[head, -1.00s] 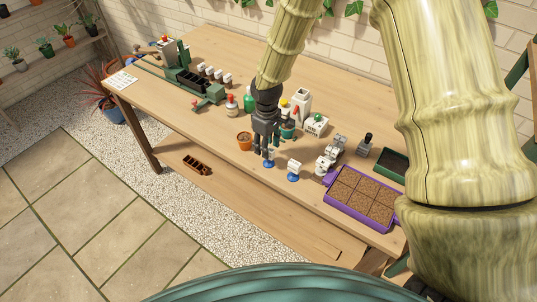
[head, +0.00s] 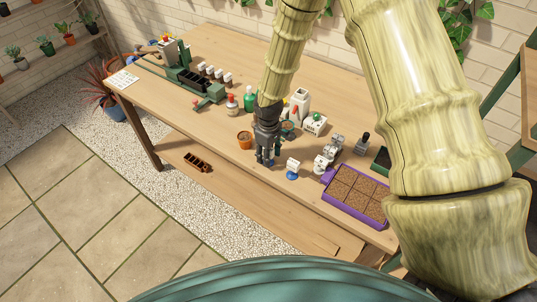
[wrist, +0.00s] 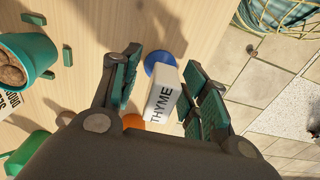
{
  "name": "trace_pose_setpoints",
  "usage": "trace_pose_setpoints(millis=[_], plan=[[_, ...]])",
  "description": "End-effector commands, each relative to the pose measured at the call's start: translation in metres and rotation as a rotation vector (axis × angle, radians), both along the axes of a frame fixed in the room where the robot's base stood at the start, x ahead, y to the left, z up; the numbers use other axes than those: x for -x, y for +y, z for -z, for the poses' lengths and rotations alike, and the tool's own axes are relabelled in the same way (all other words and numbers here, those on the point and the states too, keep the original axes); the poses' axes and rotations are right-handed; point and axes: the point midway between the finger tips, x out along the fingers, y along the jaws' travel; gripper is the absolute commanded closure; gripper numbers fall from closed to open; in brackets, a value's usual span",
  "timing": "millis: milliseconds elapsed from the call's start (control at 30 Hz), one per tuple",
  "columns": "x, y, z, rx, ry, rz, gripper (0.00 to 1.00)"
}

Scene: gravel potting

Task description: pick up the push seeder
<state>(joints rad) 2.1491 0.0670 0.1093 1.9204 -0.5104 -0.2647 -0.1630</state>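My gripper (head: 266,161) is low over the front edge of the workbench, fingers pointing down. In the wrist view my gripper (wrist: 162,68) has its green-padded fingers apart. A white block lettered THYME (wrist: 163,95) on a round blue base (wrist: 160,60) stands between them, with a gap visible at the left finger. I cannot tell for sure which object is the push seeder.
A terracotta pot (head: 244,138) is left of the gripper. To the right are a grey-white device (head: 327,155), a small black-topped item (head: 362,143) and a purple soil tray (head: 330,178). Bottles (head: 249,97) stand behind. The bench (head: 160,110) is clear at left front.

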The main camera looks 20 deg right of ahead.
Motion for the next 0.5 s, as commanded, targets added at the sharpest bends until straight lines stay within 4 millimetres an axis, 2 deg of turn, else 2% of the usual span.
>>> trace_pose_setpoints(millis=[33, 233, 500], plan=[[0.0001, 0.0001, 0.0, 0.0, 0.0, 0.0, 0.63], [0.0001, 0.0002, -0.0001, 0.0, 0.0, 0.0, 0.99], [0.0, 0.0002, -0.0003, 0.0, 0.0, 0.0, 1.0]])
